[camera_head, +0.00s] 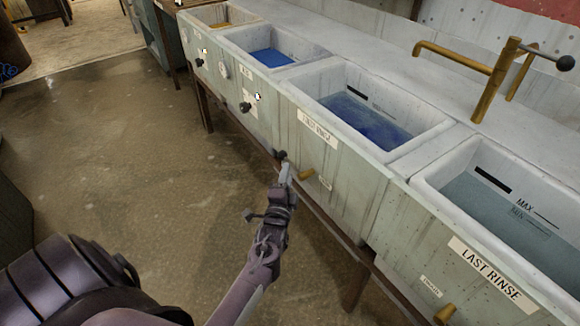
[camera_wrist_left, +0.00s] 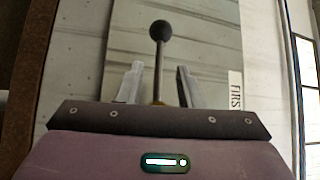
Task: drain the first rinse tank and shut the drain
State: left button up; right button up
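The first rinse tank (camera_head: 360,115) is a white basin with dark blue water. Its front carries the label FIRST RINSE (camera_head: 317,129), which shows partly at the right of the left wrist view (camera_wrist_left: 235,92). Below the label is a brass drain fitting (camera_head: 307,174). A black ball knob (camera_head: 281,155) shows just beyond my left gripper (camera_head: 286,170). The fingers are apart, with gaps on both sides of the stem. My right gripper is not seen.
The last rinse tank (camera_head: 428,180) is at the right, with MAX and MIN marks. A brass spout (camera_head: 455,55) and a black-knobbed lever (camera_head: 535,52) rise behind the tanks. A smaller blue tank (camera_head: 228,36) lies farther left. The floor (camera_head: 130,125) before the tanks is clear.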

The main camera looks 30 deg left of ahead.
pick_arm(q)
jog(key=b+x, duration=0.1)
jog(key=x, duration=0.4)
jog(key=shift+w+a, duration=0.1)
jog(key=shift+w, duration=0.1)
grip_shut()
jog(key=shift+f, duration=0.1)
